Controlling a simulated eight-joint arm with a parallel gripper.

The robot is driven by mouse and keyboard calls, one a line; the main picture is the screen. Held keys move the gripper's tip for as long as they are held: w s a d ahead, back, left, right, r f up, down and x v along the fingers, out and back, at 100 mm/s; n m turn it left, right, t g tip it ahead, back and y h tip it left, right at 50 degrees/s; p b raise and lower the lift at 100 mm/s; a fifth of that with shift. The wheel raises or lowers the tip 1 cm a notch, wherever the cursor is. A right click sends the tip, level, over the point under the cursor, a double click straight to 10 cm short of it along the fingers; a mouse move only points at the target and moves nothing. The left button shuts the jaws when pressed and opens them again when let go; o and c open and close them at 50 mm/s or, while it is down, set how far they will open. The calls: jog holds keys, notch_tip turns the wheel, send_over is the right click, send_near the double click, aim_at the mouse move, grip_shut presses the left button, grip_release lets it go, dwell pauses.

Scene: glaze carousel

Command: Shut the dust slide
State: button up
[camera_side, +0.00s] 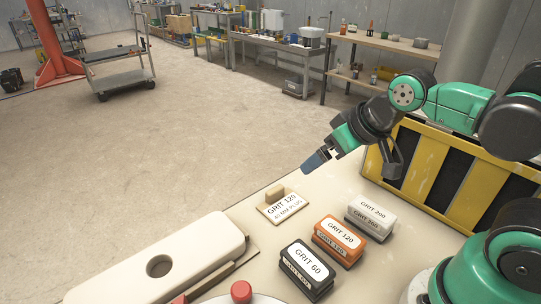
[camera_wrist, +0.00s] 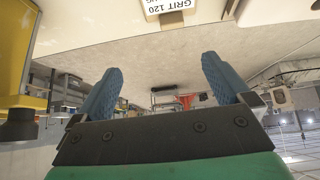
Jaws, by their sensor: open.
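A cream housing (camera_side: 165,262) with a round dark hole (camera_side: 159,266) lies at the lower left in the side view. A dark strip (camera_side: 214,280) with a red part (camera_side: 180,298) at its near end runs along its right edge; I cannot tell for certain whether this is the dust slide or how far it is open. My gripper (camera_side: 318,160) is up and to the right of the housing, above the bench's far edge and apart from everything. In the wrist view its two blue fingers (camera_wrist: 165,80) are spread with nothing between them.
A tan plate (camera_side: 283,207) labelled GRIT 120 with a knob lies on the bench. Blocks marked GRIT 60 (camera_side: 307,270), GRIT 120 (camera_side: 340,241) and GRIT 200 (camera_side: 370,215) stand to its right. A red button (camera_side: 241,291) is at the front. A yellow-black barrier (camera_side: 432,178) stands behind right.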

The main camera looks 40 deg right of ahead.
jog(key=shift+w, duration=0.1)
jog(key=c, duration=0.4)
jog(key=shift+g, duration=0.8)
jog(key=w+d+r, duration=0.1)
jog(key=d+r, duration=0.1)
jog(key=w+d+r, duration=0.1)
jog(key=d+r, duration=0.1)
jog(key=r, duration=0.1)
jog(key=w+d+r, duration=0.1)
jog(key=d+r, duration=0.1)
jog(key=shift+w+d+r, duration=0.1)
jog(key=shift+d+r, duration=0.05)
jog(key=shift+r, duration=0.05)
grip_shut()
jog(key=d+r+g, duration=0.1)
jog(key=d+r, duration=0.6)
jog(key=d, duration=0.1)
jog(key=x, duration=1)
jog(key=shift+g, duration=0.3)
jog(key=shift+s+a+f, duration=0.1)
jog(key=shift+s+f, duration=0.05)
jog(key=shift+s, duration=1.95)
jog(key=shift+s, duration=2.7)
